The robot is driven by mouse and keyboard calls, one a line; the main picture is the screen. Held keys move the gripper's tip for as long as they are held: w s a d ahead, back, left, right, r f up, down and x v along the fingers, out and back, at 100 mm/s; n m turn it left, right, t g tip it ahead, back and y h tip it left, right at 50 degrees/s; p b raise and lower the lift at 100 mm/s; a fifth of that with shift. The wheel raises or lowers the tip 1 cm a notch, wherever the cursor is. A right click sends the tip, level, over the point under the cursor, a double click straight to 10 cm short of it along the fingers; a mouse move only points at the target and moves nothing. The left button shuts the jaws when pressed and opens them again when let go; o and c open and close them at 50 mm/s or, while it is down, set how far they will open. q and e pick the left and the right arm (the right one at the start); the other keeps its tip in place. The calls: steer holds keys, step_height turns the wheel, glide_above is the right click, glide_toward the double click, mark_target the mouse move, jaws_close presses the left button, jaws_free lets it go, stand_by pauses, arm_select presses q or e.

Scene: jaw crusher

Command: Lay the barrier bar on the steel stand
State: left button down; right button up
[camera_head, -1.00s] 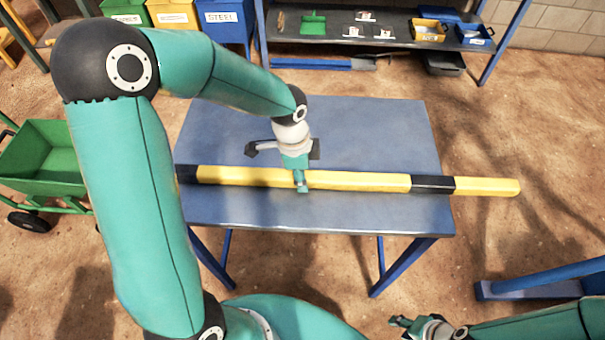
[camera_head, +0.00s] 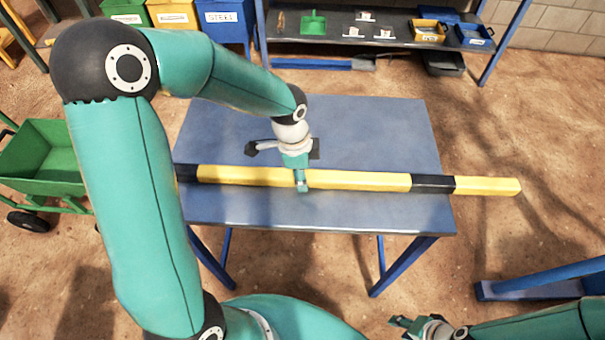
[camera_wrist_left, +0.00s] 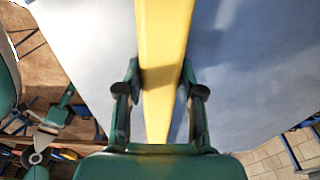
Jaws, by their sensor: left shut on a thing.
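The barrier bar (camera_head: 360,180), yellow with black bands, lies lengthwise across the blue metal table (camera_head: 375,135). Its right end sticks out past the table's right edge; its left end is partly hidden behind my left arm. My left gripper (camera_head: 301,187) is shut on the bar near the table's middle. In the left wrist view, the bar (camera_wrist_left: 163,45) runs between the two fingers. I cannot tell whether the bar touches the table top. My right gripper (camera_head: 402,322) is low at the bottom edge, away from the bar; its opening is unclear. Which item is the steel stand is unclear.
A blue metal frame (camera_head: 545,280) stands at the lower right, partly cut off. A green cart (camera_head: 45,155) is at the left. Labelled bins (camera_head: 225,20) and a dark shelf (camera_head: 400,30) with small trays stand behind. Bare dirt floor lies right of the table.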

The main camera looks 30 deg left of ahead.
arm_select(q)
steer(key=shift+s+f, duration=0.15)
steer(key=shift+f, duration=0.05)
steer(key=c, duration=0.7)
jaws_free()
steer(key=shift+o, duration=0.2)
steer(key=shift+r, duration=0.15)
step_height(320, 180, up, 11)
steer(key=a+p, duration=0.1)
steer(key=p, duration=0.7)
steer(key=shift+s+p, duration=0.2)
steer(key=shift+p, duration=0.2)
steer(key=shift+a, duration=0.1)
stand_by(0.5)
steer(key=shift+r+p, duration=2.35)
steer(key=shift+r, duration=0.55)
